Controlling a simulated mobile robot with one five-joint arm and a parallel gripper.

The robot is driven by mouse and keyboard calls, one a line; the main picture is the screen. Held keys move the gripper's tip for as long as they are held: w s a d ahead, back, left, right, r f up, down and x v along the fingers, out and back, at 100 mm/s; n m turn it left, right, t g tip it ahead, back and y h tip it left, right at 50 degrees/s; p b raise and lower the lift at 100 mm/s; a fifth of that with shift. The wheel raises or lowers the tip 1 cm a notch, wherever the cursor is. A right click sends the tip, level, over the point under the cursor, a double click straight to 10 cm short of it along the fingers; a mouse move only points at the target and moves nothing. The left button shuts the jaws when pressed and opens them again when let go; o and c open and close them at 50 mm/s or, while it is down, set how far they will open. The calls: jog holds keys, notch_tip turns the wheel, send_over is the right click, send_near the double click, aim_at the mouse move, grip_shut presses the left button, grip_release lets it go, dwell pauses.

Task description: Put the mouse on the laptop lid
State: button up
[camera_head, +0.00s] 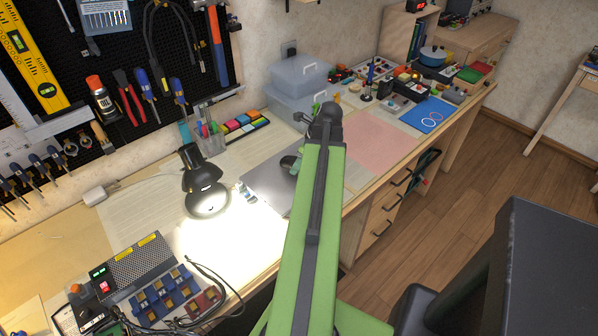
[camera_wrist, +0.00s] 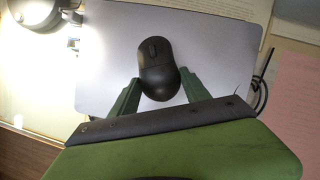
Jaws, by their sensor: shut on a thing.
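The black mouse (camera_wrist: 155,65) is in the wrist view, between the two green fingers of my gripper (camera_wrist: 160,79). The fingers are shut on its near end, one on each side. Behind it lies the grey laptop lid (camera_wrist: 105,45), flat and closed. The mouse appears over the middle of the lid; I cannot tell whether it touches it. In the head view the laptop lid (camera_head: 262,186) lies on the bench, partly hidden by my green arm. Only a small dark part of the gripper and mouse area shows there, left of the arm.
A lit black desk lamp (camera_head: 204,182) stands left of the laptop. A pink mat (camera_head: 378,137) lies to its right. Clear plastic boxes (camera_head: 298,78) and a pen cup (camera_head: 210,142) stand at the back. Electronics (camera_head: 140,262) fill the near left bench.

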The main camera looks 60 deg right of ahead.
notch_tip(320, 180, down, 2)
jog(key=shift+f+b, duration=0.2)
jog(key=shift+b, duration=0.25)
jog(key=shift+r, duration=0.25)
jog(key=shift+f, duration=0.15)
jog(key=o, duration=1.4)
jog(key=shift+s+r+p, duration=0.1)
jog(key=shift+r+p, duration=0.45)
jog(key=shift+p, duration=0.1)
jog(key=p+v, duration=1)
jog(key=v, duration=0.1)
jog(key=shift+s, duration=0.2)
